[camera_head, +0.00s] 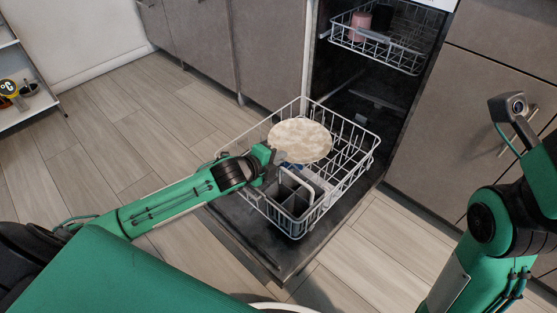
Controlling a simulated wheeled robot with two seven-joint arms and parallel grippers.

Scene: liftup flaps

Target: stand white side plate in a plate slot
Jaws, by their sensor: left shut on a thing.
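A white side plate (301,140) with a mottled surface shows above the lower dishwasher rack (352,178), tilted with its face toward the camera. My left gripper (272,154) is shut on the plate's left edge. The gripper's fingertips are partly hidden. The rack's white wire slots show to the right of the plate and below it. I cannot tell whether the plate touches the wires. My right arm comes in at the right, and its gripper cannot be made out clearly.
The rack rests on the open dishwasher door (262,250). A grey cutlery basket (289,196) stands in its front part. The upper rack (385,52) holds a pink cup (361,26). Cabinets flank the dishwasher. A shelf (28,103) stands at the far left. The wooden floor is clear.

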